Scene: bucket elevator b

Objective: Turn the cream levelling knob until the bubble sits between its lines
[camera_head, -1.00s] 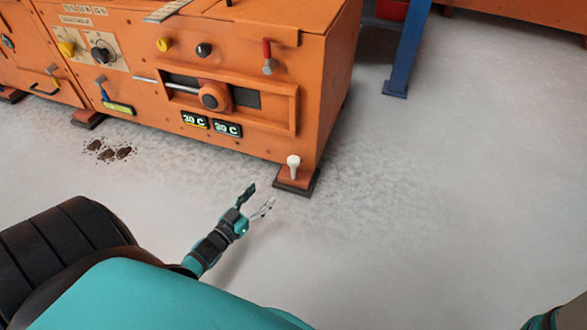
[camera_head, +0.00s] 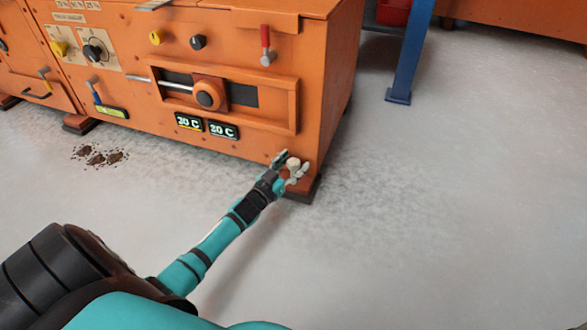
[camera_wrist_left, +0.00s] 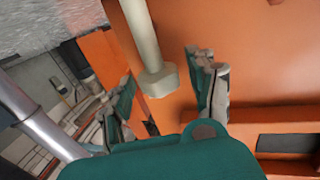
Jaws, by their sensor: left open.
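The cream levelling knob (camera_head: 292,162) stands at the near right foot of the orange machine. In the left wrist view the knob (camera_wrist_left: 155,80) is a pale stem with a wider faceted end. My left gripper (camera_head: 294,165) is open at the knob, with a finger on either side. In the left wrist view the open fingers (camera_wrist_left: 166,88) flank the knob's wide end, with gaps visible; contact is not clear. A small yellow-green strip (camera_head: 111,112) on the machine's front may be the level; no bubble can be made out. My right gripper is not in view.
The orange machine (camera_head: 150,130) rises behind the knob, with a sliding handle (camera_head: 207,95) and a red lever (camera_head: 265,45) on its front. A blue post (camera_head: 410,50) stands right. Brown spills (camera_head: 98,155) mark the floor at left. The floor at right is clear.

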